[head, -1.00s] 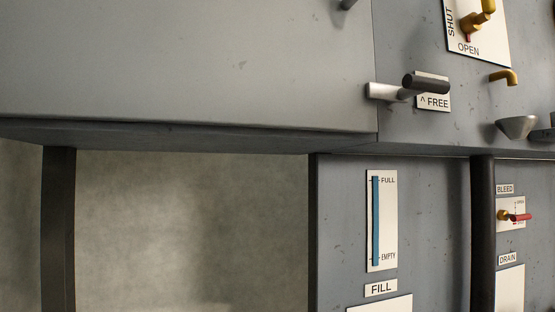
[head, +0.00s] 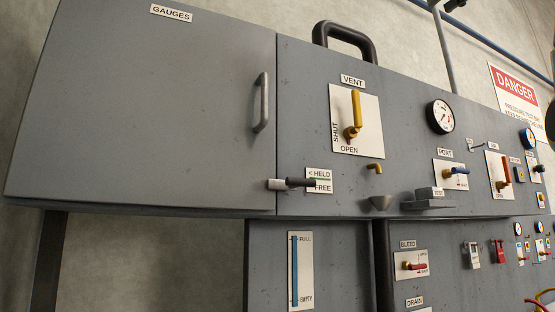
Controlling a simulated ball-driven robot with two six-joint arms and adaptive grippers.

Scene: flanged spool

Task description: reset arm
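Neither of my grippers shows in the head view. The view holds a grey test bench panel (head: 300,120) with a closed door labelled GAUGES (head: 150,110) at the left. The door has a pale bar handle (head: 262,102) near its right edge. A latch with a dark grip (head: 300,184) points right beside a HELD/FREE label (head: 319,174). The yellow VENT lever (head: 356,108) stands upright on its SHUT/OPEN plate.
A black carry handle (head: 345,38) sits on top. A DANGER sign (head: 515,90) hangs on the back wall.

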